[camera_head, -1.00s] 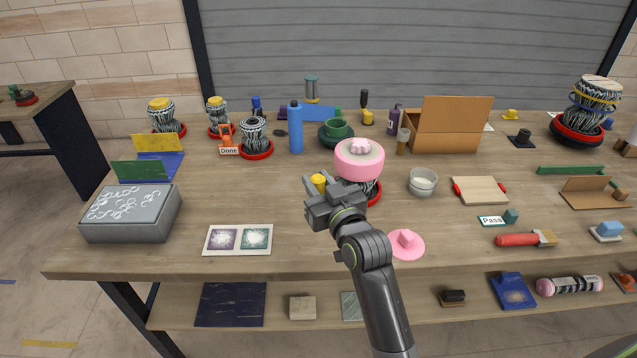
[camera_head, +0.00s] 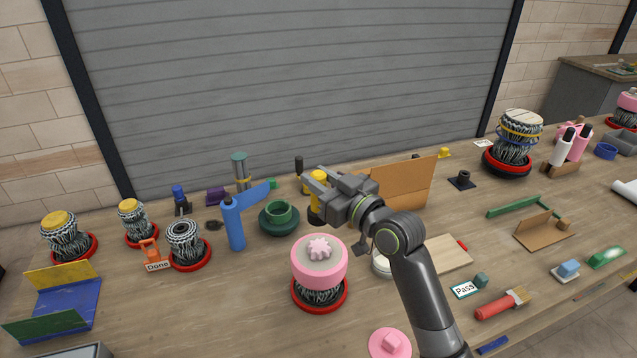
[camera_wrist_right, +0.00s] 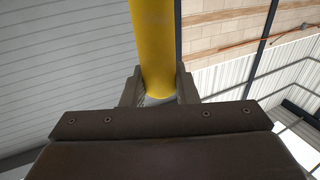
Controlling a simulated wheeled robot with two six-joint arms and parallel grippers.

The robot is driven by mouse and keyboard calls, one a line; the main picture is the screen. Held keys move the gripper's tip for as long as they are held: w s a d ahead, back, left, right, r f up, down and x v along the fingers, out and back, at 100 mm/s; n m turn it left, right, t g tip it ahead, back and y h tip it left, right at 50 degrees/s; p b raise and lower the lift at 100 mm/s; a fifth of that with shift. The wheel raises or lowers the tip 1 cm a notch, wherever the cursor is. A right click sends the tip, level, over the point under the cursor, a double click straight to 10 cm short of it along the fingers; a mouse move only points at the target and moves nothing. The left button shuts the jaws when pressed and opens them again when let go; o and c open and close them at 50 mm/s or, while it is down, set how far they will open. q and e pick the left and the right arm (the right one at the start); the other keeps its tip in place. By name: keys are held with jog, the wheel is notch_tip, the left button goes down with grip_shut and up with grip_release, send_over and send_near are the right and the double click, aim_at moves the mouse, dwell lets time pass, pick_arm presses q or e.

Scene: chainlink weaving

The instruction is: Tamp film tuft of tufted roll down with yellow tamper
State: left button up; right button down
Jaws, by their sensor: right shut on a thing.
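The tufted roll (camera_head: 318,262) stands upright in a red ring base in the head view. Its top is wrapped in pink film, and a pale pink film tuft (camera_head: 319,249) stands up at the middle of its top. My right gripper (camera_head: 320,187) is shut on the yellow tamper (camera_head: 317,176), above and beyond the roll in the picture. A dark part shows below the tamper's yellow part. In the right wrist view the yellow shaft of the tamper (camera_wrist_right: 153,45) sits between the fingers. The tamper is apart from the tuft. My left gripper is not in view.
A green bowl (camera_head: 279,215) and a blue bottle (camera_head: 233,222) stand left of my right gripper. A pink disc (camera_head: 390,344) lies in front. Bare table lies left of the roll.

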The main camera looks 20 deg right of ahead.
jog(key=shift+s+r, duration=0.2)
jog(key=shift+s, duration=0.25)
jog(key=shift+w+f+b, duration=0.25)
jog(key=shift+f+b, duration=0.25)
jog(key=shift+f, duration=0.1)
jog(key=shift+s+f+b, duration=0.1)
jog(key=shift+f+b, duration=0.55)
jog(key=shift+f, duration=0.05)
pick_arm(q)
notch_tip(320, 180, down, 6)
jog(key=b, duration=0.4)
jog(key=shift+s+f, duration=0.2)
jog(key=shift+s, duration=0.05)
pick_arm(e)
jog(key=shift+f, duration=2.45)
pick_arm(q)
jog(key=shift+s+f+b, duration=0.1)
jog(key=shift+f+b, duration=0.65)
jog(key=shift+b, duration=0.15)
pick_arm(e)
jog(key=shift+f, duration=0.95)
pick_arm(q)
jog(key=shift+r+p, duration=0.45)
pick_arm(e)
jog(key=shift+r, duration=0.6)
